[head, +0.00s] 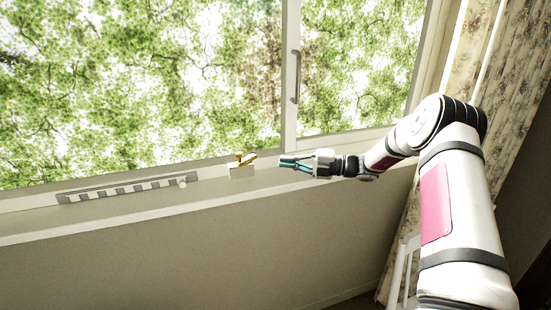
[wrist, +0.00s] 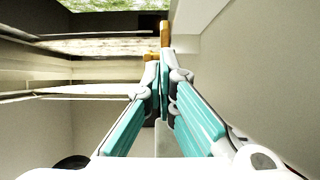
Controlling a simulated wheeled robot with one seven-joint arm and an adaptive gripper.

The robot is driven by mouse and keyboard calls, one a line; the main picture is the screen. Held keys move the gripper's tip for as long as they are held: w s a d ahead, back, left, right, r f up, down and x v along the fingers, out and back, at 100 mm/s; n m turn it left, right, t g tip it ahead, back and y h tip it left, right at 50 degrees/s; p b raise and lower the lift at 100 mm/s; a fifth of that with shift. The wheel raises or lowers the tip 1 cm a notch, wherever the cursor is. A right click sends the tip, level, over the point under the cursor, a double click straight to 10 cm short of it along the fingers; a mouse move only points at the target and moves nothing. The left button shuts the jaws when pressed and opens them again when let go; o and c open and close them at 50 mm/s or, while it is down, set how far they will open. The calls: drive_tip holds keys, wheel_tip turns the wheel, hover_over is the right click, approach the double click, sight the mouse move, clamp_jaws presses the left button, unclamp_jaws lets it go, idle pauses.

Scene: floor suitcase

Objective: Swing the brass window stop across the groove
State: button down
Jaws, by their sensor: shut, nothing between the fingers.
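The brass window stop (head: 246,158) sits on a small white block (head: 241,172) on the window sill, close to the window's lower frame. Its arm slants up to the right in the head view. My gripper (head: 283,161) is shut and empty, with its teal fingers pointing left toward the stop and a small gap apparent between them. In the wrist view the brass stop (wrist: 165,34) shows just beyond the shut fingertips of my gripper (wrist: 160,80); whether they touch it I cannot tell. The groove cannot be made out clearly.
A grey slotted strip (head: 120,190) with a pale round knob (head: 183,182) lies on the sill to the left. The window has a vertical handle (head: 295,76). A patterned curtain (head: 505,110) hangs at the right. The sill (head: 215,194) is clear in front of the stop.

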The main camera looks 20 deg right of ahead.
drive_tip(key=d, duration=0.2)
drive_tip(key=s+d, duration=0.1)
drive_tip(key=d, duration=0.2)
drive_tip(key=shift+s+d, duration=0.15)
drive_tip(key=shift+d, duration=0.15)
drive_tip(key=a+n+g+h+p, duration=0.1)
drive_tip(key=a, duration=0.1)
drive_tip(key=a+n+g+h+p, duration=0.1)
drive_tip(key=a, duration=0.1)
drive_tip(key=s+a+n+g+h+p, duration=0.1)
drive_tip(key=a+g, duration=0.1)
drive_tip(key=shift+a+f+n, duration=0.1)
drive_tip(key=shift+a+n, duration=0.3)
drive_tip(key=a+n+h+p, duration=0.1)
drive_tip(key=s+a+r+n+g+h+p, duration=0.1)
drive_tip(key=h, duration=0.1)
drive_tip(key=shift+s+n+g+h, duration=0.1)
drive_tip(key=shift+n+g+h, duration=0.2)
wheel_tip(320, 180, up, 10)
drive_tip(key=n+h+p, duration=0.4)
drive_tip(key=n+h, duration=0.1)
drive_tip(key=h, duration=0.1)
drive_tip(key=shift+a+n+h, duration=0.15)
drive_tip(key=shift+n+h, duration=0.25)
